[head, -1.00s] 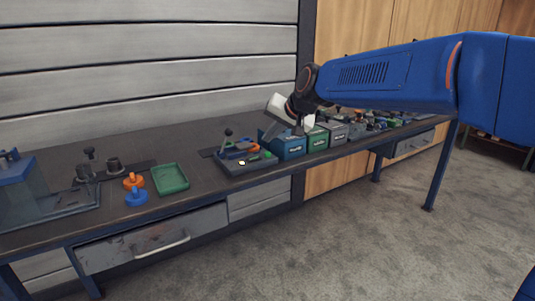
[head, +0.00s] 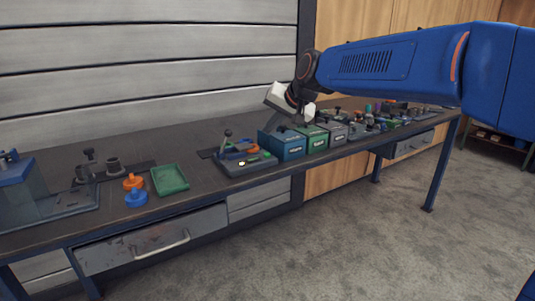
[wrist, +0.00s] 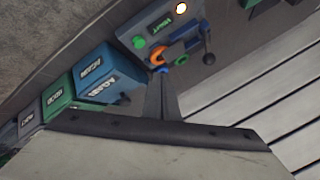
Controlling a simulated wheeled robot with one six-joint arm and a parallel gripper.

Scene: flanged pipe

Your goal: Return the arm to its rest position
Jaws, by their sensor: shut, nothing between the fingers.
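My blue arm (head: 375,62) reaches in from the right over the workbench (head: 225,133). My gripper (head: 302,117) hangs just above the labelled bins, small and partly hidden by the wrist in the head view. In the wrist view my gripper (wrist: 161,78) shows as a narrow dark wedge, its fingers together and nothing held. Below it are a blue bin (head: 290,146), a green bin (head: 317,142) and a grey bin (head: 337,135). The blue bin (wrist: 100,75) also shows close to the left of the fingers in the wrist view.
A grey fixture (head: 245,165) with orange, blue and green parts stands left of the bins. A green tray (head: 169,179), an orange knob (head: 132,181) and a blue knob (head: 136,197) lie further left. Small parts crowd the bench to the right. The floor in front is clear.

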